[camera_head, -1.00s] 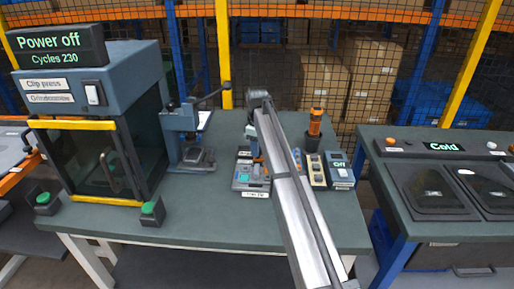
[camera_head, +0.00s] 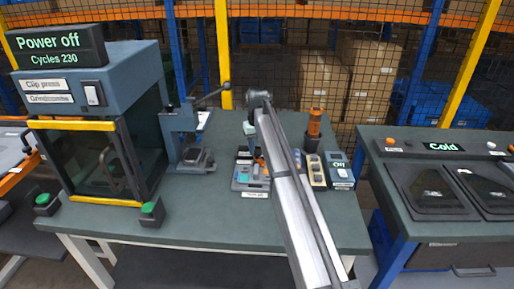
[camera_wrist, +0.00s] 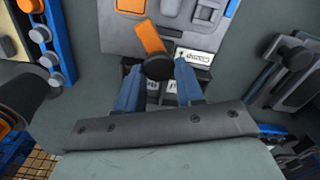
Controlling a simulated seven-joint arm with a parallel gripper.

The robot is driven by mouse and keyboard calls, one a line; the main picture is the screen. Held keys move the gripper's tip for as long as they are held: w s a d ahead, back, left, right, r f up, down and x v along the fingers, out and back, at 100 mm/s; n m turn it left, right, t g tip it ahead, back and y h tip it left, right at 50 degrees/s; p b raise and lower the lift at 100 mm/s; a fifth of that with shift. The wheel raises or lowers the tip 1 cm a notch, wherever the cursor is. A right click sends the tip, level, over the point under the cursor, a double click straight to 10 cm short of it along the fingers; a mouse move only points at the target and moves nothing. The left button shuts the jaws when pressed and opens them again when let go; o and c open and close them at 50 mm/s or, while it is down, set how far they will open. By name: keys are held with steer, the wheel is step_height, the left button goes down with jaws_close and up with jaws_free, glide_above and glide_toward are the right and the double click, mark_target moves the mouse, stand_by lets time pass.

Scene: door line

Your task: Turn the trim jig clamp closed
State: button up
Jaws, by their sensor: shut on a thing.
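The trim jig (camera_head: 247,186) is a small grey plate with a teal part on it, in the middle of the bench. In the wrist view its grey plate (camera_wrist: 118,40) lies at the top. The clamp is an orange lever (camera_wrist: 150,38) with a dark round knob (camera_wrist: 158,67) at its end, lying slanted across the plate's edge. My gripper (camera_wrist: 160,75) has its two blue-grey fingers on either side of the knob and is shut on it. In the head view my arm partly hides the jig's right side and the gripper.
A press with a lever (camera_head: 190,135) stands left of the jig. To the right are a strip of buttons (camera_head: 315,170), a box reading "Off" (camera_head: 340,170) and an orange-handled tool in a holder (camera_head: 314,125). The clip press cabinet (camera_head: 90,130) stands at left. The front bench is clear.

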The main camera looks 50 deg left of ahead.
mark_target(258, 151)
steer(key=m, duration=0.3)
steer(key=shift+m, duration=0.3)
steer(key=shift+w+d+m, duration=0.1)
steer(key=shift+m, duration=1.7)
steer(key=o, duration=1)
steer(key=shift+o, duration=0.2)
step_height(258, 151, up, 14)
steer(key=shift+f, duration=0.15)
